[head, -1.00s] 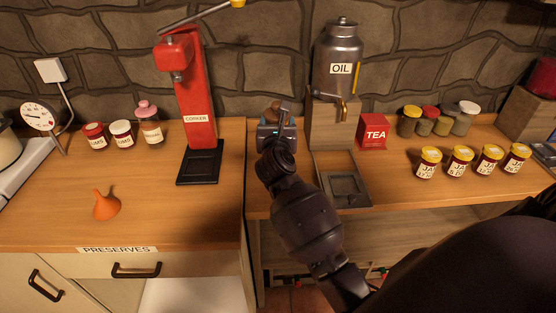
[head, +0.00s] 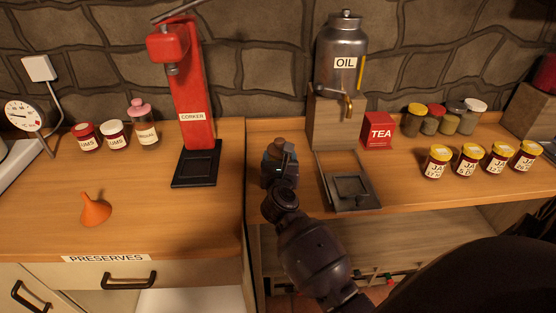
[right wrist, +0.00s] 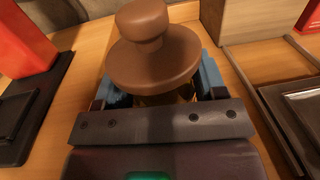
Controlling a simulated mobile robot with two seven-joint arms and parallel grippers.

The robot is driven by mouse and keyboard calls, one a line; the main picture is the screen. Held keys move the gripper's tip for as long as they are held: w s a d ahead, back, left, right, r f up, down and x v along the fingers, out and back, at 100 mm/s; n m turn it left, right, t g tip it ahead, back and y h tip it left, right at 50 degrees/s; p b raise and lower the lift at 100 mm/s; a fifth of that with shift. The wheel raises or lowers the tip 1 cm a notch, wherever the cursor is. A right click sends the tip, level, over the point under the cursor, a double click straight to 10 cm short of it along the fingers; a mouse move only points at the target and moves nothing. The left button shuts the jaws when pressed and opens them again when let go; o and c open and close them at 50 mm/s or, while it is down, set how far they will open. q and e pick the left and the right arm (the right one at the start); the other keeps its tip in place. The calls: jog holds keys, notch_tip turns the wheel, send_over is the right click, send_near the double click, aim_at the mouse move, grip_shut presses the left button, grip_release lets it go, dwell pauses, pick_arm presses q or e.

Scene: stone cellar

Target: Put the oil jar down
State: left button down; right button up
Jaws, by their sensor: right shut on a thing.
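My right gripper (head: 281,160) is shut on a jar with a brown knobbed lid (head: 280,147), over the counter between the red corker and the oil dispenser. In the right wrist view, the brown lid (right wrist: 155,60) stands between the blue-padded fingers (right wrist: 155,90), and a little of the glass shows below it. The jar looks about upright. Most of its body is hidden by the gripper, and I cannot tell whether its base touches the counter. My left gripper is out of view.
The metal oil dispenser (head: 342,60) stands on a wooden block, with a dark tray (head: 350,187) before it. The red corker (head: 190,85) is at left. A tea tin (head: 378,131) and several jars (head: 470,160) are at right. Bare counter surrounds the orange funnel (head: 95,209).

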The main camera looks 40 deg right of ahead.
jog(key=o, duration=1.3)
jog(key=shift+r, duration=0.2)
jog(key=s+a+f+n+t+y, duration=0.1)
jog(key=s+a+n+t+y, duration=0.1)
jog(key=s+a+n, duration=0.45)
jog(key=s+a+n+t+y, duration=0.2)
jog(key=s+a+n, duration=0.1)
jog(key=s+n, duration=0.5)
jog(key=s+f+n+g+y, duration=0.2)
jog(key=s+f+n, duration=0.3)
jog(key=n, duration=0.5)
jog(key=s+a+f+n+g+y, duration=0.1)
jog(key=s+f+n, duration=0.4)
jog(key=n, duration=0.5)
jog(key=s+f+n+g+y, duration=0.3)
jog(key=f+n, duration=0.4)
jog(key=n, duration=0.3)
jog(key=shift+s+a+f+g+y, duration=0.15)
jog(key=shift+s+g, duration=0.25)
jog(key=shift+s, duration=0.2)
jog(key=shift+s+a+f+g+y, duration=0.1)
jog(key=shift+s+g+y, duration=0.05)
jog(key=shift+s+g, duration=0.35)
